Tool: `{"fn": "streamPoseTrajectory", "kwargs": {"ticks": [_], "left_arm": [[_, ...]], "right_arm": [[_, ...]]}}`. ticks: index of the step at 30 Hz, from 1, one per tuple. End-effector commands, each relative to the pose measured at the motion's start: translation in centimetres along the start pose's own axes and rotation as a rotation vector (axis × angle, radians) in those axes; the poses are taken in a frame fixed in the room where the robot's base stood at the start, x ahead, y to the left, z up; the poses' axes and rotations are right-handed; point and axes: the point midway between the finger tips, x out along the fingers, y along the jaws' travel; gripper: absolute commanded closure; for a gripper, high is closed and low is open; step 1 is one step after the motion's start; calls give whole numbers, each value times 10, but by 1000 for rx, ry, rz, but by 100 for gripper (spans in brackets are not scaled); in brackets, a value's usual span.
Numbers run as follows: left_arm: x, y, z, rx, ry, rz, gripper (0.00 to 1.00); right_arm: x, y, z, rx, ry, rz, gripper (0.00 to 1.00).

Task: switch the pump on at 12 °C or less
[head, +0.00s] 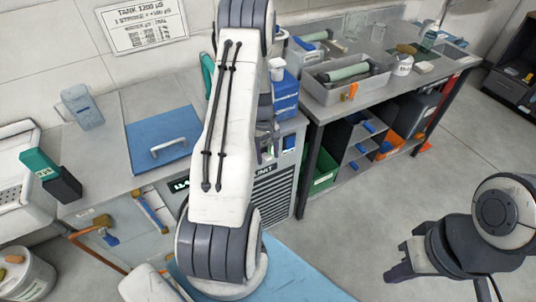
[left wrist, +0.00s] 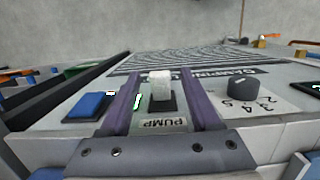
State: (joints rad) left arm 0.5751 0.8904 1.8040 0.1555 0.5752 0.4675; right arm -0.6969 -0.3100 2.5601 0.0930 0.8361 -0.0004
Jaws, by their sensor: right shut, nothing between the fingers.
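In the left wrist view, the pump switch (left wrist: 160,88) is a pale lever on a dark base, above an upside-down PUMP label (left wrist: 164,123). My left gripper (left wrist: 163,98) is open, with one purple finger on each side of the switch; I cannot tell whether they touch it. Small lit greenish marks (left wrist: 138,101) show beside the left finger, mostly hidden, and no temperature is readable. In the head view, my left gripper (head: 267,146) is over the unit (head: 275,195), and my arm hides much of it. My right gripper (head: 402,268) is shut and empty, low at the right.
In the left wrist view, a blue button (left wrist: 88,107) is left of the switch and a numbered dark dial (left wrist: 238,88) right of it. The head view shows a blue lid with a handle (head: 163,140), a grey tray (head: 325,92) and open floor (head: 400,195).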

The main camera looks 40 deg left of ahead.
Motion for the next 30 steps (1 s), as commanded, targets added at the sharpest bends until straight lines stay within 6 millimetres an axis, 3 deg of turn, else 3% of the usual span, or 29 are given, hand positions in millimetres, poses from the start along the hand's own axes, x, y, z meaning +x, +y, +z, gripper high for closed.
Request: {"fn": "streamPoseTrajectory", "kwargs": {"ticks": [11, 24, 30], "left_arm": [[-7, 1, 0, 0, 2, 1, 38], [-86, 1, -1, 0, 4, 2, 38], [-103, 0, 0, -1, 1, 1, 38]], "right_arm": [[1, 0, 0, 0, 0, 0, 100], [8, 1, 0, 0, 0, 0, 100], [9, 1, 0, 0, 0, 0, 100]]}}
